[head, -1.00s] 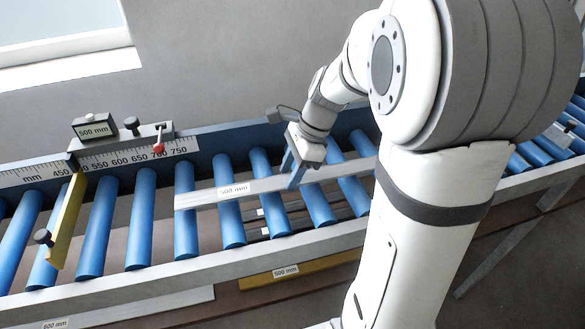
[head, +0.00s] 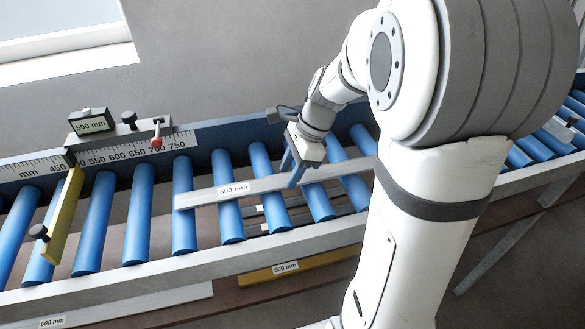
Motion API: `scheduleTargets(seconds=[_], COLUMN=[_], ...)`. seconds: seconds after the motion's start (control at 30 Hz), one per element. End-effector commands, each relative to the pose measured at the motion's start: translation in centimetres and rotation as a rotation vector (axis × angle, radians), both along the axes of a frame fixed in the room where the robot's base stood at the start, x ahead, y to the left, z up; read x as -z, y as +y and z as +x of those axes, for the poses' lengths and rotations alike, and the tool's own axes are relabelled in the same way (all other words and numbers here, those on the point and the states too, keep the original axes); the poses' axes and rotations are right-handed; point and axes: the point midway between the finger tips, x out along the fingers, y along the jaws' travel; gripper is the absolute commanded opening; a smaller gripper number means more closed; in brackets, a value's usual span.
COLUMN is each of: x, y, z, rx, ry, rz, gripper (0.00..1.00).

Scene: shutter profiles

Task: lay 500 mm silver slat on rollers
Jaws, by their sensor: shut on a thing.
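A long silver slat (head: 265,185) with a white 500 mm label lies crosswise over the blue rollers (head: 182,215) in the head view. Its left end is over a roller near the middle of the conveyor. Its right part is hidden behind my arm. My gripper (head: 298,174) is shut on the slat, to the right of the label. The slat is at or just above roller height; I cannot tell whether it touches.
A yellow stop (head: 65,218) stands across the rollers at the left. Behind is a millimetre scale (head: 110,155) with a 500 mm display (head: 91,124) and a red-knobbed lever (head: 157,140).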

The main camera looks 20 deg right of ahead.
Motion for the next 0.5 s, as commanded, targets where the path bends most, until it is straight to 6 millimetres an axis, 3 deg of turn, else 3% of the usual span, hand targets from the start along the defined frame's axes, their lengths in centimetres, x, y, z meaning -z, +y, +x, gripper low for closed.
scheduleTargets(seconds=[0.23, 0.27, 0.5], x=[0.43, 0.43, 0.38], y=[0.03, 0.04, 0.05], z=[-0.01, 0.0, -0.01], rx=[0.0, -0.001, -0.001], ry=[0.0, 0.0, 0.001], rz=[0.0, 0.0, 0.0], gripper=[0.18, 0.41, 0.61])
